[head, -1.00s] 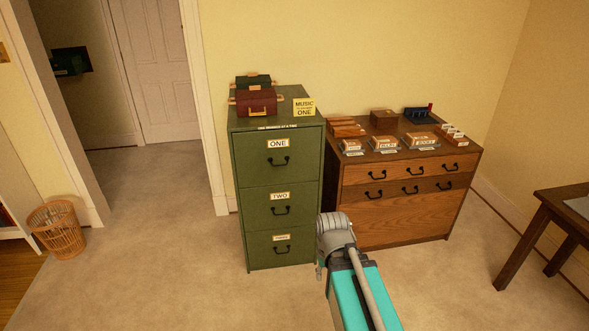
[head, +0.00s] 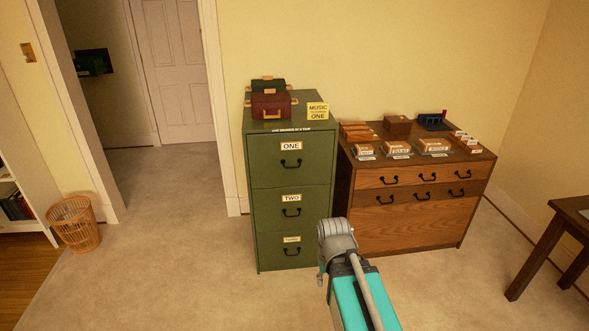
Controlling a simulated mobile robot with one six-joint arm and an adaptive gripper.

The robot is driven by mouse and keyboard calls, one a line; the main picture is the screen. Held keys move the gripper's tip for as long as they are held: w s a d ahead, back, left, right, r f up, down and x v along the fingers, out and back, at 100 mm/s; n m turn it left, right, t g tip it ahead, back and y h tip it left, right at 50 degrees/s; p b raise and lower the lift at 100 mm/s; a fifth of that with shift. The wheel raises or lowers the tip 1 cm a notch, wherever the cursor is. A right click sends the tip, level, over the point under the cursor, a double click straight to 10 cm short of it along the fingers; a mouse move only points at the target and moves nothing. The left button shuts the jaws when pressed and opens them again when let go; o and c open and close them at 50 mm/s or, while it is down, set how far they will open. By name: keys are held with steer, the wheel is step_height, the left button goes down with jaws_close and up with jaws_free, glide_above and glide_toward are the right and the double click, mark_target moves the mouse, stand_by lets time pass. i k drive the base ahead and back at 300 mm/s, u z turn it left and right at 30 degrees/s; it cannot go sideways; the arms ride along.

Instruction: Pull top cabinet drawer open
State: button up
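A green filing cabinet (head: 253,225) stands against the yellow wall, with three drawers labelled from the top ONE, TWO and a third whose label is too small to read. The top drawer (head: 268,172) is shut; its dark handle (head: 291,162) sits below the ONE label (head: 291,146). The handles of the lower two drawers (head: 291,212) also show. My arm reaches up from the bottom, in front of the cabinet's lower right side and the wooden chest. My gripper's fingers cannot be made out; the grey wrist end hides them.
A wooden chest (head: 400,230) with small boxes on top stands right of the cabinet. Red and green cases (head: 271,107) and a yellow MUSIC sign (head: 318,111) rest on the cabinet. A wicker basket (head: 74,224) is at left, a dark table (head: 540,250) at right. Carpet before the cabinet is clear.

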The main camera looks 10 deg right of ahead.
mark_target(300, 157)
steer(key=u, duration=0.05)
steer(key=i, duration=0.9)
steer(key=z, duration=0.05)
